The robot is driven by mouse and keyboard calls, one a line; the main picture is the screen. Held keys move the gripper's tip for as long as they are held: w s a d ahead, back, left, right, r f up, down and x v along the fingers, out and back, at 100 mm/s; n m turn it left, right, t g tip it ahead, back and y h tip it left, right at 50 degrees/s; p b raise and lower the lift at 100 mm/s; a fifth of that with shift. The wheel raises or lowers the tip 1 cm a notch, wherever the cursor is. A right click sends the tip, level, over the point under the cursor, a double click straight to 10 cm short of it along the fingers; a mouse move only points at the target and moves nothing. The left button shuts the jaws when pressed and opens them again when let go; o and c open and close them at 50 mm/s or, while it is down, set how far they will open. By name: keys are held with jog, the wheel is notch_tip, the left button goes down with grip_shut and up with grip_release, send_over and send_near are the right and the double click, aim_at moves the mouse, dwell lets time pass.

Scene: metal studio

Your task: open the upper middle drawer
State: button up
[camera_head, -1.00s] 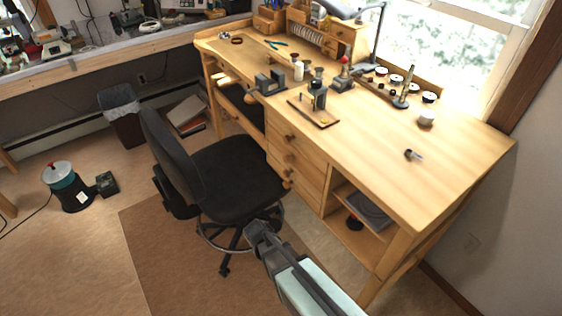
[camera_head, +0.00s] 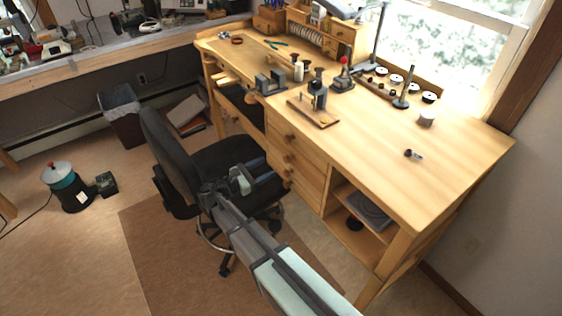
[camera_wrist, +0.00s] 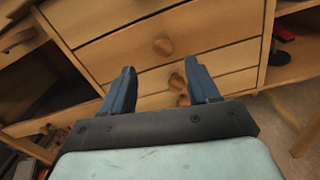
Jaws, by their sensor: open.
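The wooden workbench has a stack of drawers with round knobs, all looking shut. The upper middle drawer (camera_head: 302,168), second from the top, has a round wooden knob (camera_head: 288,158). In the wrist view this drawer's front (camera_wrist: 215,35) and its knob (camera_wrist: 163,46) appear just beyond my fingertips. My gripper (camera_head: 266,171) is open and empty above the chair seat, pointing at the drawers. Its two dark fingers (camera_wrist: 160,64) are spread, with the knob between their lines of sight but apart from them. Lower knobs (camera_wrist: 177,80) show between the fingers.
A black office chair (camera_head: 175,140) stands under and left of my arm, close to the drawers. An open shelf (camera_head: 352,235) lies right of the drawers. Tools and small parts cover the back of the benchtop (camera_head: 440,165). The bench's front right is mostly clear.

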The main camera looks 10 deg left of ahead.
aim_at(285, 159)
jog(key=shift+n, duration=0.9)
jog(key=shift+x, duration=3.75)
jog(key=shift+s+d+f, duration=0.1)
jog(key=shift+s+d, duration=0.05)
grip_shut()
